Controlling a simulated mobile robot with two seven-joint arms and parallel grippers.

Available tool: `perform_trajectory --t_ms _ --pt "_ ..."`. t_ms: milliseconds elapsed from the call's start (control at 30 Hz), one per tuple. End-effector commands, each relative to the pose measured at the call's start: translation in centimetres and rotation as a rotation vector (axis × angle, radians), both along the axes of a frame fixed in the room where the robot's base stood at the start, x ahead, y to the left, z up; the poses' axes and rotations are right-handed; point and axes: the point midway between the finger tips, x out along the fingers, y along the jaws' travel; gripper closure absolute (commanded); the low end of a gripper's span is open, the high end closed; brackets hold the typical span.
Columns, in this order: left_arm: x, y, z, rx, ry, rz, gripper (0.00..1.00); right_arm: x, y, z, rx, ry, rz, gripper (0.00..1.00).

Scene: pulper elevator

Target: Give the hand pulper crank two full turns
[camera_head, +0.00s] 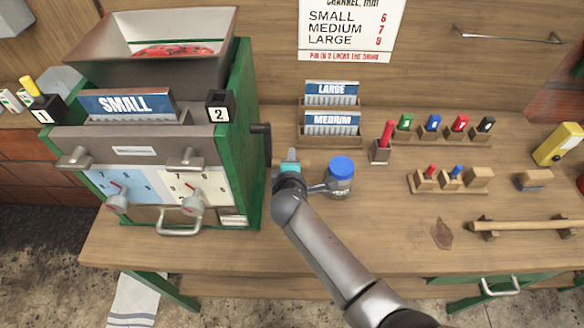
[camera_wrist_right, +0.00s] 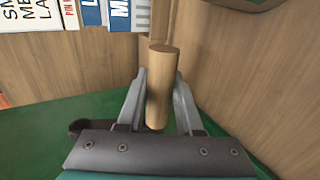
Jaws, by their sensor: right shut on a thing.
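The hand pulper (camera_head: 150,140) is a green-sided machine with a metal hopper at the left of the bench. A dark crank arm (camera_head: 262,143) shows on its right side in the head view. In the right wrist view the round wooden crank handle (camera_wrist_right: 160,80) stands between the two fingers of my right gripper (camera_wrist_right: 160,88), which is shut on it. In the head view my right gripper (camera_head: 290,162) is just right of the pulper, and the wooden handle cannot be made out there. My left gripper is not in view.
LARGE and MEDIUM plates (camera_head: 331,122) stand in a rack behind. Racks of coloured pegs (camera_head: 432,124) are farther right. The front middle of the wooden bench (camera_head: 230,248) is clear.

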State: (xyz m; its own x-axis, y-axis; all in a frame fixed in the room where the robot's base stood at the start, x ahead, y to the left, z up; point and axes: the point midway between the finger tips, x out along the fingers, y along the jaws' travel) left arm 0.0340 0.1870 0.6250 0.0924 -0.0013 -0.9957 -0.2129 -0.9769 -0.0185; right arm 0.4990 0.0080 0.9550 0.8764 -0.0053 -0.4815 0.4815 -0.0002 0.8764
Motion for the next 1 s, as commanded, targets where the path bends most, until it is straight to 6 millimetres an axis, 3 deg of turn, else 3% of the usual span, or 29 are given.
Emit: perform_trajectory --t_ms 67,400,700,1000 --pt "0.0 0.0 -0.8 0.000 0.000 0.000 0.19 0.4 1.0 -0.6 0.011 0.004 0.017 1.00" --pt "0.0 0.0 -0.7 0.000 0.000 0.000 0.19 0.8 1.1 -0.4 0.014 0.003 0.016 1.00" --pt "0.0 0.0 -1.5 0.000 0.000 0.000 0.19 3.8 0.8 0.2 0.012 -0.006 0.016 1.00" --pt "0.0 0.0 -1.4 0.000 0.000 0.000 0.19 4.3 0.7 0.7 0.013 -0.013 0.016 1.00"
